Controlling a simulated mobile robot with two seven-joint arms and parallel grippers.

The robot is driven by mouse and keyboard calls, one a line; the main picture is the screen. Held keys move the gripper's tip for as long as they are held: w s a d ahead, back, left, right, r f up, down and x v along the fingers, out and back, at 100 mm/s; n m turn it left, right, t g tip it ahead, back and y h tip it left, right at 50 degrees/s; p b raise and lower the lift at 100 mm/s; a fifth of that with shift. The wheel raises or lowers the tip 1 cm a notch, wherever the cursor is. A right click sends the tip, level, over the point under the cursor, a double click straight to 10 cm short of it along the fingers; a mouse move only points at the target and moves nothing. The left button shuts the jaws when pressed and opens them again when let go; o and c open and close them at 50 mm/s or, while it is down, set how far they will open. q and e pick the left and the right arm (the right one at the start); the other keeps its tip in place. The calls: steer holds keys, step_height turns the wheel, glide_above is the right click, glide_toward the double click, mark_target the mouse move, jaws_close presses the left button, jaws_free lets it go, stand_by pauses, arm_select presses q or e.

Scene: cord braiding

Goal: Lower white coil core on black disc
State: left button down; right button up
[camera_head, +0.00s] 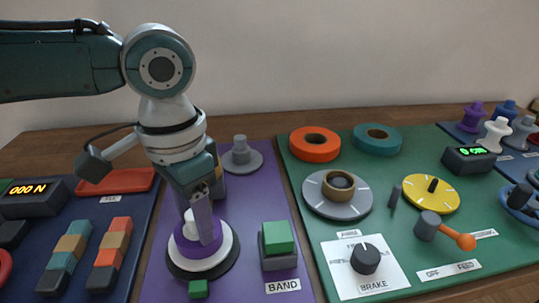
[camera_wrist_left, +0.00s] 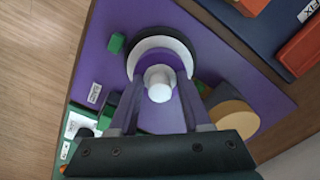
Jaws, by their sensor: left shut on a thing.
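The white coil core (camera_head: 189,229) is a pale upright knob with a purple ring and a wide white flange around it. It is over the black disc (camera_head: 234,262) on the purple mat. Whether the flange touches the disc or hangs just above it I cannot tell. My left gripper (camera_head: 205,238) points down and is shut on the core. In the left wrist view the core's white top (camera_wrist_left: 159,84) lies between the two fingers, and the black disc (camera_wrist_left: 182,42) shows as a rim beyond the white flange. My right gripper is not in view.
A small green block (camera_head: 198,289) lies close in front of the disc. A green block on a grey base (camera_head: 278,238) stands to the right by the BAND label. A grey spindle on a disc (camera_head: 241,158) is behind. Coloured blocks (camera_head: 67,250) lie left.

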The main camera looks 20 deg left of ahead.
arm_select(q)
steer(key=shift+f, duration=0.35)
steer(key=shift+f, duration=0.15)
steer(key=shift+c, duration=1.4)
jaws_free()
step_height(320, 180, up, 8)
steer(key=p, duration=0.9)
steer(key=shift+p, duration=0.3)
